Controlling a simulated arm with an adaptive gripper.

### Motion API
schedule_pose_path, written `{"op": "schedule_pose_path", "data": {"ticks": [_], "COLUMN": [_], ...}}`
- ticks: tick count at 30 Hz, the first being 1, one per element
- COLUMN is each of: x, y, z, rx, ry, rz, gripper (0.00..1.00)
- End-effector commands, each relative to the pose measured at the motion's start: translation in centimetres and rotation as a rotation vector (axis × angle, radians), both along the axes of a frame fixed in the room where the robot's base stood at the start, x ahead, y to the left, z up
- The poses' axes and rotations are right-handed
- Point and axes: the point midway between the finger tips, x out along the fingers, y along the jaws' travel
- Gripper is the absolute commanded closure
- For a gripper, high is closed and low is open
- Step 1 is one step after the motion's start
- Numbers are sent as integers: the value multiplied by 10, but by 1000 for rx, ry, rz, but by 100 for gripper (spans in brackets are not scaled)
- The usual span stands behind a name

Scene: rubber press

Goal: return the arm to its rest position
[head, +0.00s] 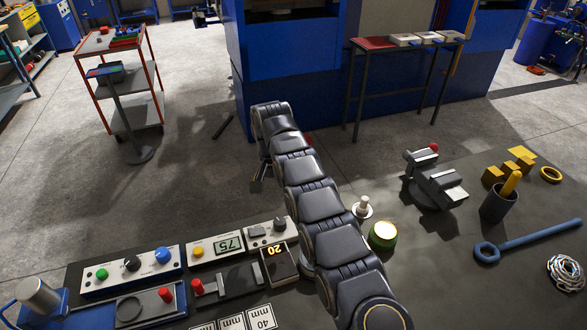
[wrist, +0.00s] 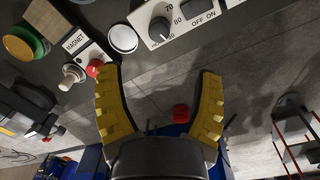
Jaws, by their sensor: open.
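My arm (head: 315,205) reaches from the bottom of the head view up and left, over the far edge of the dark bench, with its top bend in front of the blue press. My gripper (wrist: 160,72) shows in the wrist view with its two yellow ribbed fingers wide apart and nothing between them. The gripper is mostly hidden behind my arm in the head view. The fingers are over floor just off the bench edge; the left fingertip appears close to a red knob (wrist: 95,68) beside the MAGNET label, and I cannot tell whether they touch.
The bench carries a control box with coloured knobs (head: 131,266), a green display box (head: 228,245), a grey vise (head: 435,182), a blue wrench (head: 530,238) and a dark cup (head: 497,205). Beyond stand the blue press (head: 300,80), a side table (head: 400,42) and a trolley (head: 125,85).

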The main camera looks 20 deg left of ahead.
Motion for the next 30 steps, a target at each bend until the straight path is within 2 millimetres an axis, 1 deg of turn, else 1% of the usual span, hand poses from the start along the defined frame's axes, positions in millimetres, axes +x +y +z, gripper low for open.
{"op": "schedule_pose_path", "data": {"ticks": [5,7,8,11,14,15,16,17,18,20,21,23,24,26,27,29,30], "x": [1,3,5,12,18,19,19,17,15,8,3,-7,-14,-29,-40,-58,-70], "y": [-1,-6,-10,-34,-71,-87,-100,-112,-129,-154,-170,-194,-209,-232,-246,-267,-280], "z": [1,6,9,29,58,70,78,87,97,112,122,136,144,155,162,171,176], "rx": [-1,-4,-7,-23,-42,-50,-56,-61,-67,-75,-77,-79,-80,-80,-79,-76,-72], "ry": [0,-3,-3,-7,-10,-10,-8,-6,-2,5,10,15,21,31,39,49,55], "rz": [-1,-4,-7,-19,-37,-43,-50,-54,-63,-76,-84,-96,-104,-115,-122,-130,-137], "gripper": [34,34,34,34,34,34,34,34,34,34,34,34,34,34,34,34,34]}}
